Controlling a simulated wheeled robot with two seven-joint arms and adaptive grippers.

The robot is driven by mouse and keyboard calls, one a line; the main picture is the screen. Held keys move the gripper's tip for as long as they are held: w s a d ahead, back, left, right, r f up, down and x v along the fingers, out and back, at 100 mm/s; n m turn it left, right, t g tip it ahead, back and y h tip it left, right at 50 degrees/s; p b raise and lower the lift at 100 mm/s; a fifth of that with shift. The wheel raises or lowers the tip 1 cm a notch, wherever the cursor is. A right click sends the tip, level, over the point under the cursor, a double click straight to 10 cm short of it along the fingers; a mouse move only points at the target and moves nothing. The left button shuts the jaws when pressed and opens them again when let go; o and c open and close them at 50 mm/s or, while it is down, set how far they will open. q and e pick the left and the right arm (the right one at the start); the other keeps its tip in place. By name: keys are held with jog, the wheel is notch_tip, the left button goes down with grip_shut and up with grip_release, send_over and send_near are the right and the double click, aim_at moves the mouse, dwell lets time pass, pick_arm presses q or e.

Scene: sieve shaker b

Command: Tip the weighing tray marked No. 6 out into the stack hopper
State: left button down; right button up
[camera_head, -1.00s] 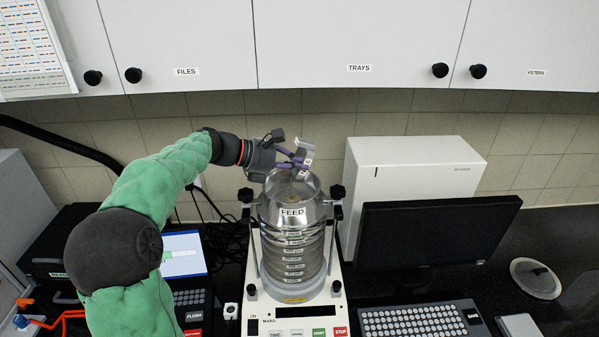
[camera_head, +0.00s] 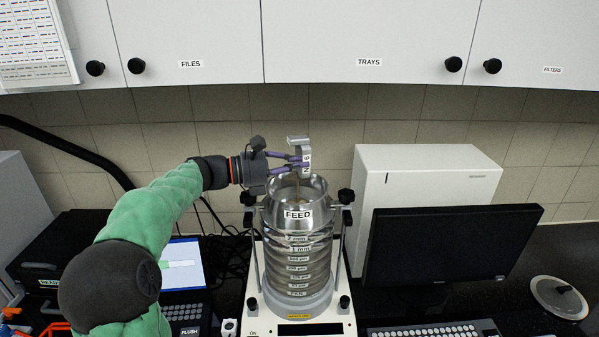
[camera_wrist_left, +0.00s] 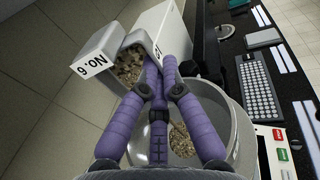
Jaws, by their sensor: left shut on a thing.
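The weighing tray (camera_head: 306,157), small and pale grey, is held above the stack hopper, tipped on end. In the left wrist view the tray (camera_wrist_left: 96,62) shows the mark No. 6 and brownish grains inside it. My left gripper (camera_head: 299,161), with purple fingers, is shut on the tray; it also shows in the left wrist view (camera_wrist_left: 160,68). The metal stack hopper (camera_head: 297,214), labelled FEED, stands open on top of the sieve stack. Grains (camera_wrist_left: 181,140) lie inside the hopper. A thin brownish streak shows below the tray, too small to be sure of. My right gripper is out of view.
A white box-shaped device (camera_head: 415,190) and a dark monitor (camera_head: 450,258) stand right of the sieve shaker (camera_head: 297,268). A tablet-like screen (camera_head: 182,264) and a black case (camera_head: 50,255) are at left. Wall cabinets (camera_head: 360,40) hang above. A round lidded dish (camera_head: 559,297) lies far right.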

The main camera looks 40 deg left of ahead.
pick_arm(q)
jog(key=shift+s+a+f+t+h+b, duration=0.1)
jog(key=shift+s+a+t+h+b, duration=0.15)
jog(key=shift+t+h+b, duration=0.7)
jog(key=shift+s+a+f+t+h+b, duration=0.15)
jog(key=shift+s+t+b, duration=0.15)
jog(key=shift+b, duration=1.3)
jog(key=shift+r, duration=0.1)
notch_tip(320, 180, up, 5)
jog(key=g+y+p, duration=0.4)
jog(key=g+p, duration=0.1)
jog(key=p, duration=0.4)
jog(key=g+y+p, duration=0.4)
jog(key=g+p, duration=0.2)
jog(key=p, duration=0.3)
jog(key=g+y+p, duration=0.4)
jog(key=g+p, duration=0.2)
jog(key=p, duration=0.3)
jog(key=shift+y, duration=0.3)
